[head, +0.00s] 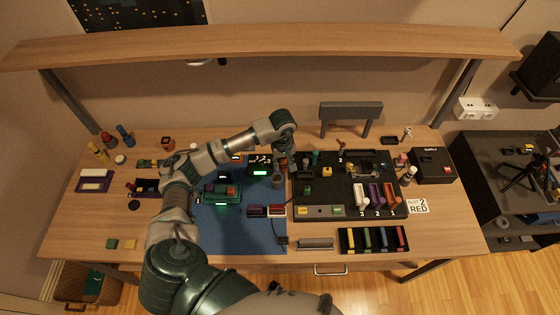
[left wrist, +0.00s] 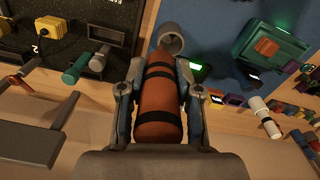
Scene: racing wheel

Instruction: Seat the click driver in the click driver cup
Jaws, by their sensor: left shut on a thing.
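The click driver (left wrist: 161,105), an orange-brown cylinder with black bands, lies between the fingers of my left gripper (left wrist: 160,88) in the left wrist view. The fingers are shut on it from both sides. The grey round click driver cup (left wrist: 172,36) is just beyond the driver's far end. In the head view the cup (head: 278,181) stands on the blue mat near its right edge, below my left gripper (head: 283,156). The driver's tip overlaps the cup in the wrist view; I cannot tell whether it is inside or above. My right gripper is not in view.
A black board (head: 330,200) with tools and coloured handles lies right of the cup. A green device (head: 222,192) sits on the blue mat (head: 240,236) to its left. A dark stand (head: 350,108) is at the back. A wooden shelf (head: 270,44) spans above the table.

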